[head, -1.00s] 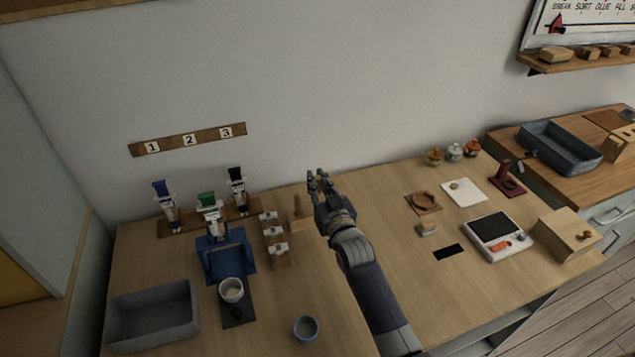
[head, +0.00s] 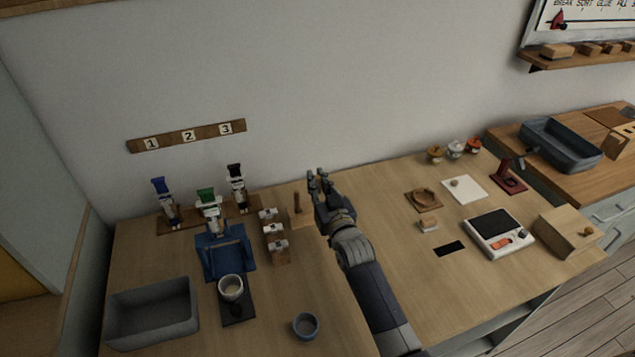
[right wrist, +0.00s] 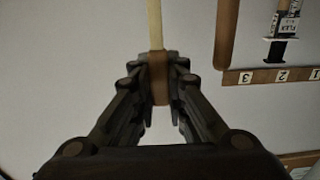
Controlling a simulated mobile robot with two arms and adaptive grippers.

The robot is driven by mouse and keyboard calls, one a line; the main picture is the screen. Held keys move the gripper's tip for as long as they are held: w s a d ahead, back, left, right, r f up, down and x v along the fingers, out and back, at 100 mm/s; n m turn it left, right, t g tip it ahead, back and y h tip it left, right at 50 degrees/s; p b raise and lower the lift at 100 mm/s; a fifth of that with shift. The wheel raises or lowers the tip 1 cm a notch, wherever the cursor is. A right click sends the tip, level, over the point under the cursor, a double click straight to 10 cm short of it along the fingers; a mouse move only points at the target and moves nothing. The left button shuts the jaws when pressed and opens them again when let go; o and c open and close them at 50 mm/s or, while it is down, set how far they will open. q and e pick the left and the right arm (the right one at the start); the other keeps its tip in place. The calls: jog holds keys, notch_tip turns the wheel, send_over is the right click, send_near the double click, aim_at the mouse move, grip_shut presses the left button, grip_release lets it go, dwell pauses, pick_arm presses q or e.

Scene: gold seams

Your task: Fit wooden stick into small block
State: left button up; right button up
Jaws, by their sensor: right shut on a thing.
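My right gripper (head: 319,182) is raised over the back middle of the table, near the wall. In the right wrist view, its fingers (right wrist: 160,92) are shut on a slim wooden stick (right wrist: 155,28), pale above and browner between the pads. A small wooden block (head: 303,226) stands on the table to the left of the gripper, partly hidden by it. A brown upright peg (head: 297,203) rises at the block; a brown rod (right wrist: 226,35) hangs in the right wrist view beside the held stick, apart from it. My left gripper is not in view.
Left of the block stand small wooden holders (head: 275,232), a blue stand (head: 241,262), a cup (head: 231,288) and a grey tray (head: 193,334). A blue cup (head: 305,326) is in front. A scale (head: 498,232) and wooden box (head: 567,234) stand at right.

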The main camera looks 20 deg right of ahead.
jog(key=shift+f+b, duration=0.5)
jog(key=shift+f, duration=0.5)
dwell(0.4)
jog(key=o, duration=0.8)
jog(key=shift+s+r+p, duration=0.1)
jog(key=shift+s+p, duration=0.65)
jog(key=shift+s, duration=0.15)
jog(key=s+p, duration=0.1)
jog(key=s, duration=0.2)
jog(key=shift+s+d+p, duration=0.1)
jog(key=shift+p, duration=0.3)
